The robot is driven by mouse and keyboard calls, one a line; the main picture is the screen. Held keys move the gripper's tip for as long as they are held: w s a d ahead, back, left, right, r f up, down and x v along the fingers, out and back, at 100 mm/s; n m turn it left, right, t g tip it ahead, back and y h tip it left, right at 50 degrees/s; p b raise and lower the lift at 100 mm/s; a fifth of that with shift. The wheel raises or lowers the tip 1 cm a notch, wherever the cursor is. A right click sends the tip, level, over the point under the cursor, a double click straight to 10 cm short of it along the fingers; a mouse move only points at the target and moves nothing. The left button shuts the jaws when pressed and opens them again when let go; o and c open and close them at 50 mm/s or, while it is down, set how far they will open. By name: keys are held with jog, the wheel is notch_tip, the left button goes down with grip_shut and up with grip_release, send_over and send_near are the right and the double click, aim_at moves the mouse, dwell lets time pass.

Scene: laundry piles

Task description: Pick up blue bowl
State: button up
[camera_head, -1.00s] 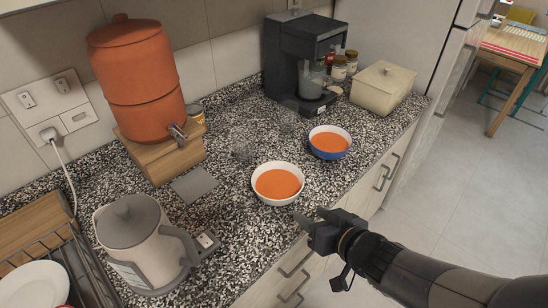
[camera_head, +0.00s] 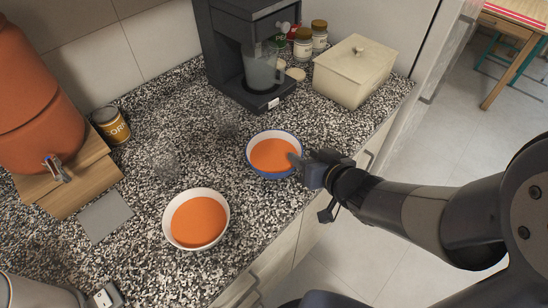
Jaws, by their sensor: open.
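The blue bowl (camera_head: 271,176), blue outside with a white inside, stands upright on the speckled counter and holds orange soup. My gripper (camera_head: 300,163) is open at the bowl's right rim, coming in from the right. One fingertip overlaps the rim and the soup in the picture. I cannot tell whether the fingers straddle the rim or touch it. The far finger is partly hidden by the gripper body.
A white bowl (camera_head: 168,217) of orange soup stands to the lower left. A coffee machine (camera_head: 223,50) and a cream lidded box (camera_head: 350,80) stand behind. The counter's front edge runs close below my gripper.

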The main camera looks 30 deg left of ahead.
aim_at(298, 148)
jog(key=shift+x, duration=2.55)
jog(key=shift+w+d, duration=0.15)
jog(key=shift+c, duration=0.2)
grip_shut()
